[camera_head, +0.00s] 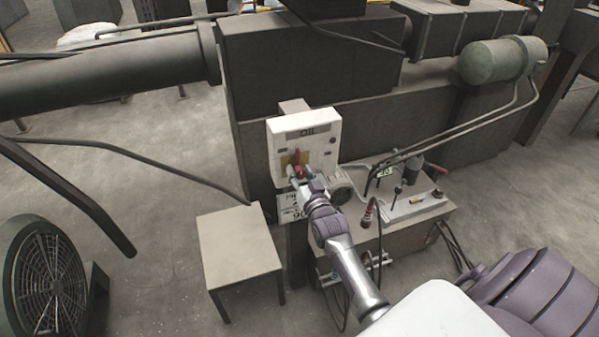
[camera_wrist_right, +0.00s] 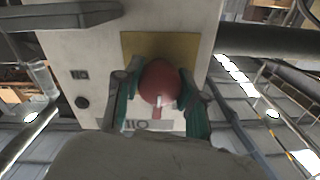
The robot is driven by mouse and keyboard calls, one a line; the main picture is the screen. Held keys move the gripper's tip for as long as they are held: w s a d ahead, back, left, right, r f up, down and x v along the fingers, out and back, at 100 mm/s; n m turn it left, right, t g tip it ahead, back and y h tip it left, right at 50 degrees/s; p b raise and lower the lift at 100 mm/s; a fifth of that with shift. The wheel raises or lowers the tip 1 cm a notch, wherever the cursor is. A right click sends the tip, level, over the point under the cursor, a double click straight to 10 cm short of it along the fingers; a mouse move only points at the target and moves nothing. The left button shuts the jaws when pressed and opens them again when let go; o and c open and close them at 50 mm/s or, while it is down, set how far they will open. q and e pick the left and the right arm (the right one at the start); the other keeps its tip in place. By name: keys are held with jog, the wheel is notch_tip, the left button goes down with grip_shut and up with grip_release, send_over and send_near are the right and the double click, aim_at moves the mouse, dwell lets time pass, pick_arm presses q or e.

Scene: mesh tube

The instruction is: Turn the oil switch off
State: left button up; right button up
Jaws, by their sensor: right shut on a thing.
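A white control box (camera_head: 325,150) labelled OIL stands against the dark machine in the head view. The red oil switch (camera_head: 301,171) sits on a yellow plate (camera_head: 285,160) on its front. My right gripper (camera_head: 299,180) is at the switch, in front of the box. In the right wrist view the round red knob (camera_wrist_right: 159,82) lies between the green-padded fingers of the right gripper (camera_wrist_right: 160,100), which are shut on it. The yellow plate shows behind the knob. The switch's lower part is partly hidden by the fingers. My left gripper is out of view.
A grey stool (camera_head: 238,240) stands left of my right arm. A bench with levers and cables (camera_head: 410,208) is on the right. A large fan (camera_head: 45,280) is at lower left. Open floor (camera_head: 150,250) lies between the fan and stool.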

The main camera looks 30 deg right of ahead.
jog(key=shift+f+n, duration=0.1)
jog(key=shift+n, duration=0.3)
jog(key=o, duration=1.2)
jog(key=shift+c, duration=0.2)
jog(key=shift+s, duration=0.1)
jog(key=v, duration=1.2)
jog(key=shift+a, duration=0.1)
